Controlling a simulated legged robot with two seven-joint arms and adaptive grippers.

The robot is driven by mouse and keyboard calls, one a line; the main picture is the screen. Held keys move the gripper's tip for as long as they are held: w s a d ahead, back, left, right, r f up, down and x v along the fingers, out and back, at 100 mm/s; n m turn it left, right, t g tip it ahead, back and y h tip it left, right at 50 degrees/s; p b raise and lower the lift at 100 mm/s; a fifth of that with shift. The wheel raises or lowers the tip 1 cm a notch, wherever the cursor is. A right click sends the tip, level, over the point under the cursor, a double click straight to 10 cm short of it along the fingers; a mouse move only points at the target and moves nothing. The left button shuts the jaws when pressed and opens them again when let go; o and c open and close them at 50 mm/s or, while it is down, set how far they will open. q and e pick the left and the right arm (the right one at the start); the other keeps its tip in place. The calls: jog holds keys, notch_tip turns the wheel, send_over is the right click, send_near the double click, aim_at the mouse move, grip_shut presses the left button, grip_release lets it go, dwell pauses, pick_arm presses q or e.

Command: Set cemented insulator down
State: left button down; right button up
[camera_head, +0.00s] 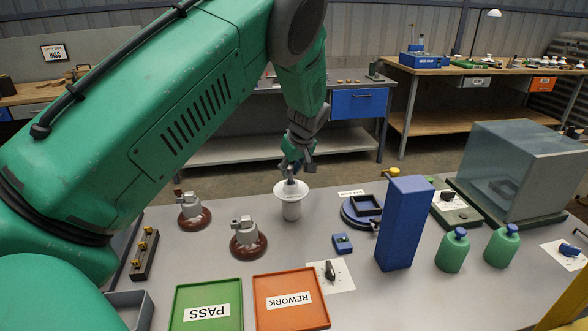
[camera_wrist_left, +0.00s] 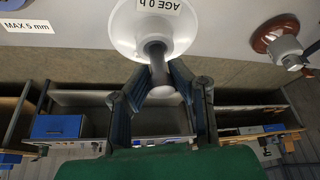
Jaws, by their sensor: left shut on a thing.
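My left gripper (camera_head: 297,163) is shut on the grey pin of a white insulator (camera_head: 291,204), with the arm coming down over the back part of the table. The insulator hangs upright below the fingers, its wide flange on top and a narrower body beneath. In the left wrist view the white insulator (camera_wrist_left: 140,28) carries a label reading "AGE 0 h", and the fingers of my left gripper (camera_wrist_left: 157,76) flank its pin. Whether its base touches the grey table (camera_head: 228,276) is not clear. My right gripper is out of view.
Two brown insulators (camera_head: 194,218) (camera_head: 248,244) with grey caps stand to the left. A green PASS tray (camera_head: 207,287) and an orange REWORK tray (camera_head: 289,276) lie in front. A tall blue block (camera_head: 403,226), green bottles (camera_head: 453,252) and a clear box (camera_head: 528,170) stand to the right.

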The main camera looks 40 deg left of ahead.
pick_arm(q)
jog(key=c, duration=1.6)
grip_release()
jog(key=shift+a+f, duration=0.25)
jog(key=shift+a, duration=0.15)
jog(key=shift+o, duration=0.8)
jog(key=shift+a+f, duration=0.15)
jog(key=shift+a, duration=0.35)
jog(key=shift+d, duration=0.25)
jog(key=v, duration=0.6)
jog(key=shift+w+d+f, duration=0.1)
jog(key=shift+d, duration=0.35)
notch_tip(320, 180, up, 6)
send_over(296, 197)
jog(key=shift+d+r, duration=0.3)
jog(key=shift+d, duration=0.3)
jog(key=shift+a, duration=0.1)
